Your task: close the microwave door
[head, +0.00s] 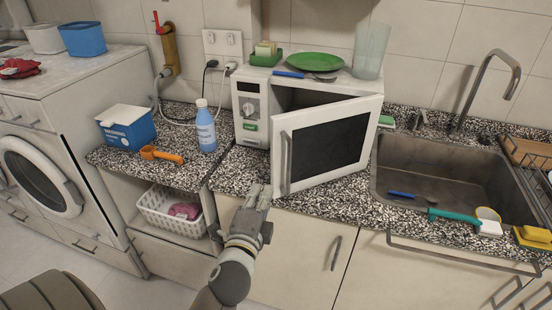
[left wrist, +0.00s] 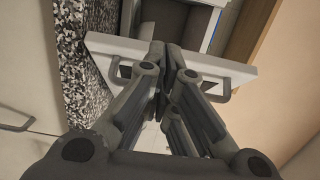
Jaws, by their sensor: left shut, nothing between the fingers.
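The white microwave (head: 264,100) stands on the speckled counter in the head view. Its door (head: 328,147), with a dark window, is swung partly open toward me, and the cavity shows behind it. The door's handle (head: 285,163) is on its left edge. My left gripper (head: 258,197) is shut and empty, in front of the counter edge, below and left of the handle. In the left wrist view the shut fingers (left wrist: 168,50) overlap the door's edge (left wrist: 120,45); I cannot tell whether they touch it. My right gripper is not in view.
A green plate (head: 313,62), a blue-handled utensil and a cup (head: 370,50) sit on the microwave. A blue bottle (head: 206,127) and an orange scoop (head: 162,154) are left of it. The sink (head: 440,175) is right of the door. The counter before the door is clear.

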